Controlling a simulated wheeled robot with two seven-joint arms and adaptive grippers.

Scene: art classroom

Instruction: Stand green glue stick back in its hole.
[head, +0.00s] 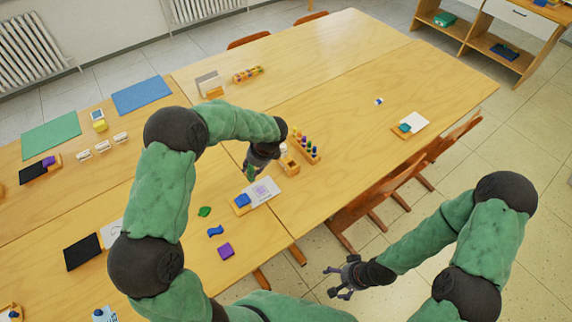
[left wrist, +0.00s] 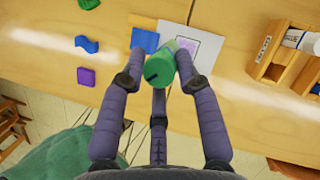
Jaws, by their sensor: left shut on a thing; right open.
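My left gripper (head: 252,169) is shut on the green glue stick, above the table near its middle. In the left wrist view the green glue stick (left wrist: 160,70) lies between the fingers, seen nearly end-on and tilted. A small wooden holder (head: 290,167) stands just right of the left gripper in the head view. In the left wrist view the holder (left wrist: 281,66) is at the right, with a white glue stick (left wrist: 300,40) in it and open space beside that. My right gripper (head: 345,278) is open and empty, low beyond the table's front edge.
A wooden rack of coloured pegs (head: 305,146) stands right beside the holder. A blue block (head: 242,200) and a printed card (head: 263,191) lie below the left gripper. Green, blue and purple pieces (head: 226,250) lie nearer. The table to the right is mostly clear.

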